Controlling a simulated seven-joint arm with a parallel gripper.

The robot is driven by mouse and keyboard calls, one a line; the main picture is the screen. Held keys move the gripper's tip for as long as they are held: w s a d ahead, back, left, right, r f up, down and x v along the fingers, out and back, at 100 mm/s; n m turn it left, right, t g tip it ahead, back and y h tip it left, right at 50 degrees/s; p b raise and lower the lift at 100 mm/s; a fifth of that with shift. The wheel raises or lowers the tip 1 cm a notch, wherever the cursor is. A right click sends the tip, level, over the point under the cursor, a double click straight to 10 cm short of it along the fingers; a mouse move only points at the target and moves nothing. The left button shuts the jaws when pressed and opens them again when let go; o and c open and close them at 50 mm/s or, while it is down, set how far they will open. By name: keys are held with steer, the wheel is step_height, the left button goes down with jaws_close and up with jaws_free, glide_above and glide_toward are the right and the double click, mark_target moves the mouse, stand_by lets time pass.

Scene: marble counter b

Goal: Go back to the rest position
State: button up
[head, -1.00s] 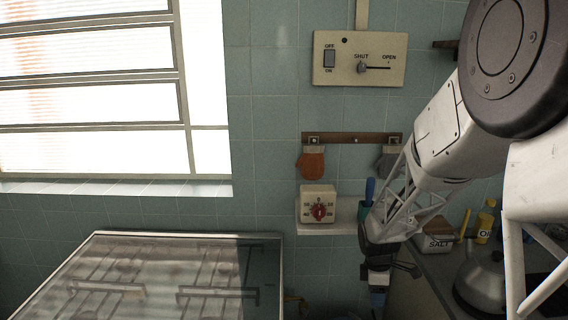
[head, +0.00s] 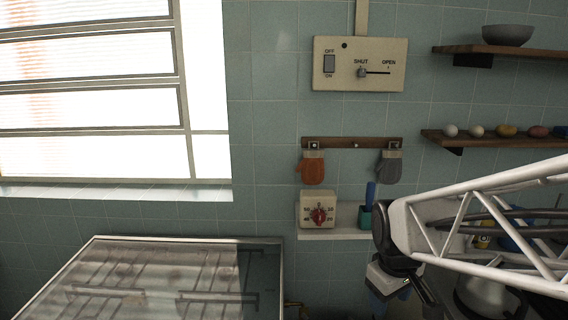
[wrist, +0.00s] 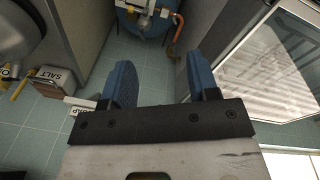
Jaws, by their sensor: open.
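My gripper (wrist: 160,84) shows in the wrist view with its two blue fingers apart and nothing between them. It points down over the tiled floor, in the gap between a counter side and a glass-topped stove. In the head view my arm reaches in from the right. The wrist end and part of the gripper (head: 385,284) show at the lower right, in front of the counter; the fingertips are hard to make out there.
The glass-lidded stove (head: 150,240) stands at the lower left. A small shelf holds a timer (head: 318,210) and a teal cup (head: 365,216). Mitts (head: 313,168) hang above. A salt box (wrist: 52,82) and a blue gas cylinder (wrist: 140,24) show in the wrist view.

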steer(key=s+a+r+m+t, duration=0.1)
steer(key=s+r+m, duration=0.3)
steer(key=s, duration=0.7)
steer(key=shift+s+a+m+y, duration=0.3)
steer(key=shift+s+a+m, duration=0.1)
steer(key=shift+a+m, duration=0.25)
stand_by(1.5)
